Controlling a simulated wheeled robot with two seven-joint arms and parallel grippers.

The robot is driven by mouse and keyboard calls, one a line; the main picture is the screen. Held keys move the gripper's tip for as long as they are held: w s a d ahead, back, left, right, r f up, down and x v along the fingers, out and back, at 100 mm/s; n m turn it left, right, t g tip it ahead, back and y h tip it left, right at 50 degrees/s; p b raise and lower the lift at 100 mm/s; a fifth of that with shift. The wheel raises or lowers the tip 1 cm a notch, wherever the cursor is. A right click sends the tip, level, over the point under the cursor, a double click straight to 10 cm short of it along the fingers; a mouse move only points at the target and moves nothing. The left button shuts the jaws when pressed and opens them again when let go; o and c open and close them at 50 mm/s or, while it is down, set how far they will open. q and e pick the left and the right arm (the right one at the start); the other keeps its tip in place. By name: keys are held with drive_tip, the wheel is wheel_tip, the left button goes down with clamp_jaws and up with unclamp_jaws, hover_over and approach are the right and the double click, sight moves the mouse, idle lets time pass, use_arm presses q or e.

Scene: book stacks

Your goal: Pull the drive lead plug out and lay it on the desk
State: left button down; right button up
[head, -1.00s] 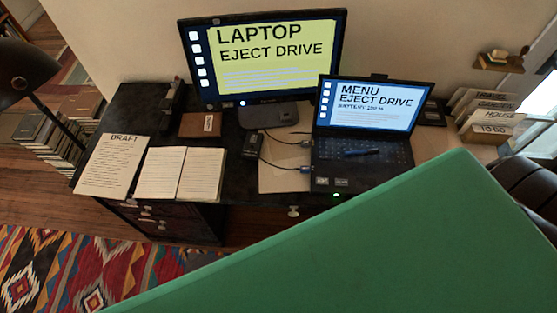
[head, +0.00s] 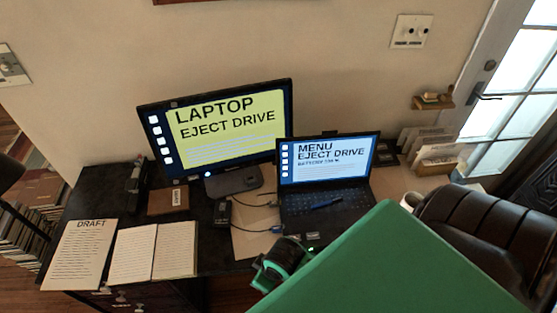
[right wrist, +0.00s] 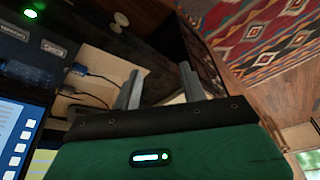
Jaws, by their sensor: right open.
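A small black drive box (head: 222,212) lies on the desk (head: 85,195) left of the laptop (head: 325,205). Two dark leads run to the laptop's left side. The front lead ends in a bluish plug (head: 277,228) at the laptop edge, also seen in the right wrist view (right wrist: 80,70). The rear lead's plug (head: 274,204) is also at that edge. I cannot tell whether both leads start at the drive. My right gripper (right wrist: 160,70) is open and empty, its fingers apart from both plugs; the head view shows it over the desk's front edge. My left gripper is not in view.
A beige sheet (head: 245,243) lies under the leads. Open notebook pages (head: 153,250) and a DRAFT sheet (head: 80,255) cover the left front of the desk. A monitor (head: 220,125) stands behind. A dark chair (head: 475,235) is at right.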

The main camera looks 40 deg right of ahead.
drive_tip(key=w+a+r+n+y, duration=0.1)
drive_tip(key=w+a+r+n, duration=0.2)
drive_tip(key=w+a+n, duration=0.1)
drive_tip(key=n+g+h, duration=0.3)
drive_tip(key=g+h, duration=0.1)
approach(277, 228)
drive_tip(key=shift+f, duration=0.1)
drive_tip(key=shift+d+f+b, duration=0.1)
drive_tip(key=shift+f+b, duration=0.75)
drive_tip(key=shift+f, duration=0.1)
drive_tip(key=f+b, duration=0.1)
drive_tip(key=f, duration=0.1)
drive_tip(key=f+b, duration=0.1)
drive_tip(key=f, duration=0.1)
drive_tip(key=f+b, duration=0.1)
drive_tip(key=b, duration=0.1)
drive_tip(key=shift+s+d+f, duration=0.3)
drive_tip(key=shift+d+f, duration=0.1)
drive_tip(key=shift+f, duration=0.45)
